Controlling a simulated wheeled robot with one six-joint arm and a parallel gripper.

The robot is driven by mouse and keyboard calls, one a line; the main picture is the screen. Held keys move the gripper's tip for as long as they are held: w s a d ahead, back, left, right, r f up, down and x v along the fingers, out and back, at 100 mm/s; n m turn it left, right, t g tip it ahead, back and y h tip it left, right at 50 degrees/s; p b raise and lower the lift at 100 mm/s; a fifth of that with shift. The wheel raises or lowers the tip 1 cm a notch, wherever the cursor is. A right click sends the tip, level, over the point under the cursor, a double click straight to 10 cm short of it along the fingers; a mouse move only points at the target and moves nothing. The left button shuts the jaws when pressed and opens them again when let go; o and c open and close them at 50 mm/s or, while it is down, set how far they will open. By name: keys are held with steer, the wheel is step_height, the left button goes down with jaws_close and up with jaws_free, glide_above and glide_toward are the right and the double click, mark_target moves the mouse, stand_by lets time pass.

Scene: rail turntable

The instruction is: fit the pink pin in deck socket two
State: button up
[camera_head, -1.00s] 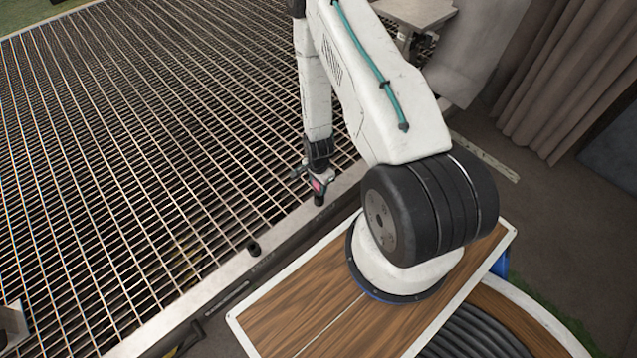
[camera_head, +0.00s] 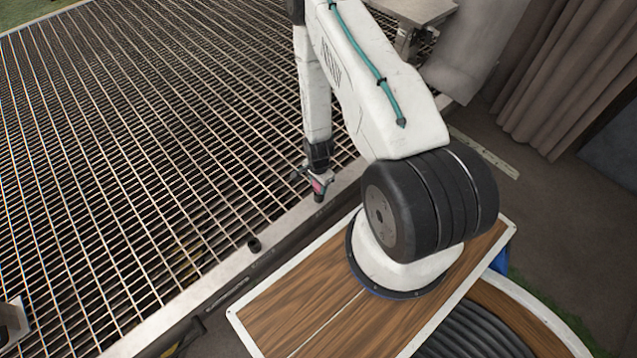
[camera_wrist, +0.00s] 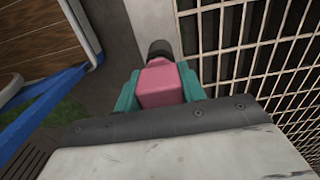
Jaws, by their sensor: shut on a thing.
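My gripper (camera_head: 316,184) hangs down over the pale rim of the grated deck, on the near side of the grating. It is shut on the pink pin (camera_wrist: 166,84), with teal fingers on both sides of it in the wrist view. The pin shows only as a small pink patch (camera_head: 319,187) in the head view. A dark round piece (camera_wrist: 159,48) shows just beyond the pink block; I cannot tell whether it is the pin's end or a socket. A dark socket (camera_head: 254,244) stands on the rim, left of and nearer than my gripper. No socket number is readable.
The metal grating (camera_head: 150,150) fills the left. A brown wooden board with a white edge (camera_head: 300,312) lies in front, below my arm. A grey stand (camera_head: 415,12) and a brown curtain (camera_head: 560,80) are at the back right. The rim between gripper and socket is clear.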

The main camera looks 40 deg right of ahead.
steer(key=shift+f, duration=1.15)
steer(key=o, duration=1.2)
steer(key=shift+c, duration=0.2)
steer(key=shift+r, duration=3.9)
